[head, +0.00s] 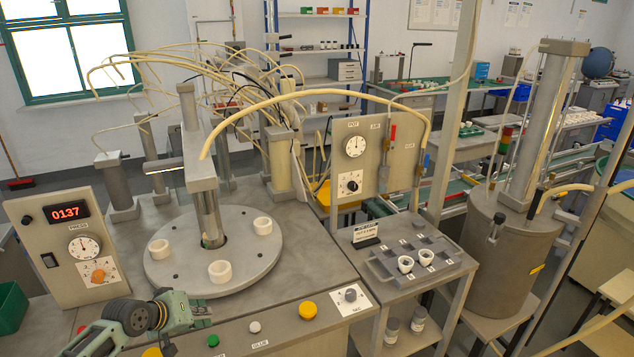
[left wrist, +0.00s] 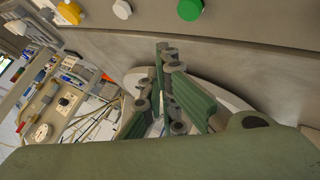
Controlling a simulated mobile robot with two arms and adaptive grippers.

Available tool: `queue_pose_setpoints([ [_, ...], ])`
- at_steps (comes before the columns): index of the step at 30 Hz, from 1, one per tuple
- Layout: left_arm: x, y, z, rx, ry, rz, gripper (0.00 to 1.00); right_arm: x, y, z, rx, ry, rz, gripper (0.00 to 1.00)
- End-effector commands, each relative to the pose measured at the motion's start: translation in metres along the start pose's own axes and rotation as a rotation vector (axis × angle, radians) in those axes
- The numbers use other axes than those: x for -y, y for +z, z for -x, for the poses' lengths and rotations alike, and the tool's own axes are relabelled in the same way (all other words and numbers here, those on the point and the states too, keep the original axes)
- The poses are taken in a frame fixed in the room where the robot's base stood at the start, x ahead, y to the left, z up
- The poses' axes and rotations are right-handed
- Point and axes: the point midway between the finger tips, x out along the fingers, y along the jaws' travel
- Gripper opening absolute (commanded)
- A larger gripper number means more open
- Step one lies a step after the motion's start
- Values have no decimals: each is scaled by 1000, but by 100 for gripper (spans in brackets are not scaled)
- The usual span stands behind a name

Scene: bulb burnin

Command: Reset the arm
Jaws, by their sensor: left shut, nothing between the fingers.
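My right gripper is in neither view.
The round plate (head: 165,272) carries white rings (head: 220,271) under a steel press column (head: 205,190). The meter box (head: 72,250) reads 0137. Front buttons include green (head: 213,340) and yellow (head: 308,310). A grey tray (head: 450,270) with white cups stands right, beside a large cylindrical tank (head: 505,265).

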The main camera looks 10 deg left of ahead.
Motion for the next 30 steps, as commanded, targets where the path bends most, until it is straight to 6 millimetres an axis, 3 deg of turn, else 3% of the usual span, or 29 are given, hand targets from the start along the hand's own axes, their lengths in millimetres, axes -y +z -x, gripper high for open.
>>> queue_pose_setpoints([
  [2, -9, 26, -5, 38, 5, -37, 0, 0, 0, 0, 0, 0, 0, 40],
  [5, -27, 81, -9, 117, 13, -130, 0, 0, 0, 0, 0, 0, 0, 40],
  [8, -51, 153, -3, 209, 20, -265, 0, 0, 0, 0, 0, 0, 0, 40],
  [12, -79, 249, 31, 310, 12, -464, 0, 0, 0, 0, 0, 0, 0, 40],
  [15, -86, 284, 61, 341, -24, -558, 0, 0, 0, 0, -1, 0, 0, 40],
  [21, -84, 315, 111, 370, -105, -638, 0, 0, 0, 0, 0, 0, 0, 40],
  [30, -70, 330, 173, 403, -232, -662, 0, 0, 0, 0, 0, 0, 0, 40],
])
